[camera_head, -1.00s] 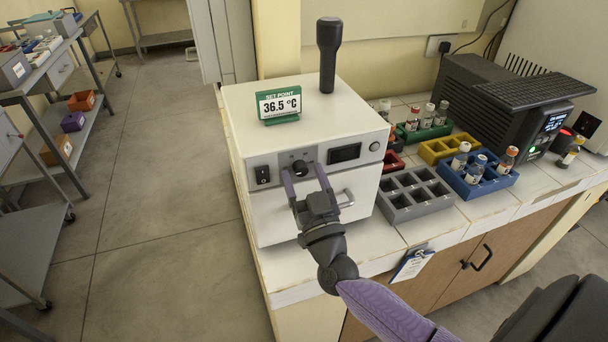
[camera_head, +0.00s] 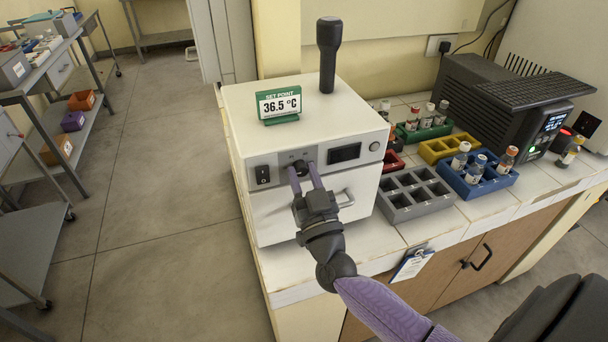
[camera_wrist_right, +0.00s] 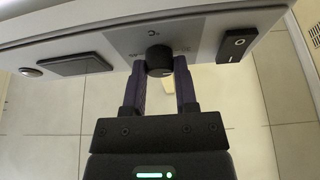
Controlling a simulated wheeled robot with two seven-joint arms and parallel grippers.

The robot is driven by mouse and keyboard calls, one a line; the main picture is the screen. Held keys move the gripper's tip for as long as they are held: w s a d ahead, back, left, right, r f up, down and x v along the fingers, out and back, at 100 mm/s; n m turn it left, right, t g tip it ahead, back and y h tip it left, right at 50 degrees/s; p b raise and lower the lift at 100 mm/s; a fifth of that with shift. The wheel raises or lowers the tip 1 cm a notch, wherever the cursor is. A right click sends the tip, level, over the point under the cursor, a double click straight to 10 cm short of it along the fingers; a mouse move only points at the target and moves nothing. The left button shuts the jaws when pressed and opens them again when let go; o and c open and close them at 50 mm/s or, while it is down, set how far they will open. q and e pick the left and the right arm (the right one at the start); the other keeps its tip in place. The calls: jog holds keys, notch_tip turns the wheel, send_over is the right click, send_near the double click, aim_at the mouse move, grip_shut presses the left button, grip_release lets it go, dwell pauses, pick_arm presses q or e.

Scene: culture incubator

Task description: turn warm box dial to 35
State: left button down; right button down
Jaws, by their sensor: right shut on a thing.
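The warm box (camera_head: 310,112) is a white box on the bench, with a grey front panel. Its dial (camera_head: 300,168) is a black round knob on that panel, and it also shows in the right wrist view (camera_wrist_right: 159,60). My right gripper (camera_head: 305,177) is shut on the dial, one purple finger on each side. In the right wrist view the fingers (camera_wrist_right: 161,85) flank the knob. A green-framed sign (camera_head: 280,104) on the box reads "SET POINT 36.5 °C". My left gripper is out of view.
A black power switch (camera_head: 263,174) is left of the dial and a dark display (camera_head: 344,153) is right of it. A door handle (camera_head: 346,198) sits below. A grey rack (camera_head: 414,205) stands close on the right. A black handled object (camera_head: 328,60) stands on top.

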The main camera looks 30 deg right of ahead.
jog(key=shift+m+h, duration=0.4)
jog(key=shift+m, duration=0.3)
jog(key=m+g+h+p, duration=0.1)
jog(key=m, duration=0.2)
jog(key=shift+a+r+m+h+p, duration=0.1)
jog(key=shift+m+h+p, duration=0.2)
jog(key=shift+h+p, duration=0.1)
jog(key=m+g+h+p, duration=0.1)
jog(key=m, duration=0.2)
jog(key=m+g+h+p, duration=0.1)
jog(key=m, duration=0.2)
jog(key=m+g+p, duration=0.1)
jog(key=m, duration=0.1)
jog(key=shift+a+m+h, duration=0.1)
jog(key=shift+m+h, duration=0.3)
jog(key=shift+m+g+p, duration=0.5)
jog(key=shift+m+p, duration=0.1)
jog(key=shift+m, duration=0.4)
jog(key=shift+c, duration=1.9)
grip_release()
